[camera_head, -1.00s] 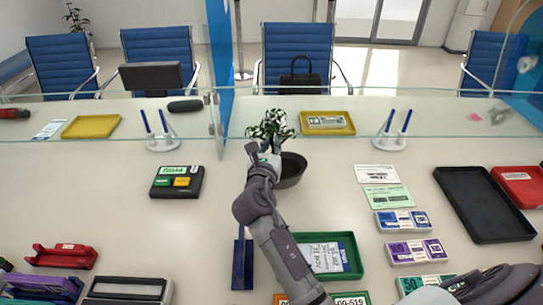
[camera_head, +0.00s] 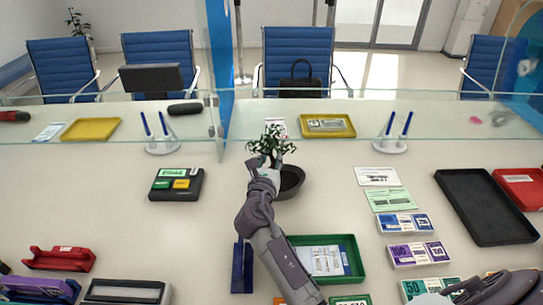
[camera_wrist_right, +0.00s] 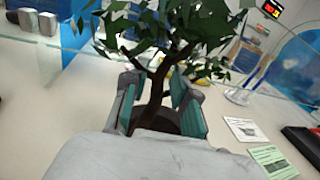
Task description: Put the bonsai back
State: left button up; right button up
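The bonsai has green leaves (camera_head: 270,143) and a dark round pot (camera_head: 291,181). It is over the middle of the counter, just on my side of the glass screen. My right gripper (camera_head: 266,174) is at its trunk, left of the pot. In the right wrist view the brown trunk (camera_wrist_right: 154,95) stands between the teal-padded fingers of the gripper (camera_wrist_right: 157,105), with the leaves above. The gripper is shut on the trunk. I cannot tell whether the pot touches the counter. My left gripper is not in view.
A black-based box (camera_head: 176,184) lies left of the bonsai. Pen stands (camera_head: 391,145) and a yellow tray (camera_head: 348,132) are near the glass. A green tray (camera_head: 353,263), banknote stacks (camera_head: 420,254) and a black tray (camera_head: 499,224) lie nearer and right.

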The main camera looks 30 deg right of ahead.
jog(key=shift+r, duration=0.1)
jog(key=v, duration=1.2)
jog(key=shift+b, duration=0.3)
jog(key=shift+a, duration=0.1)
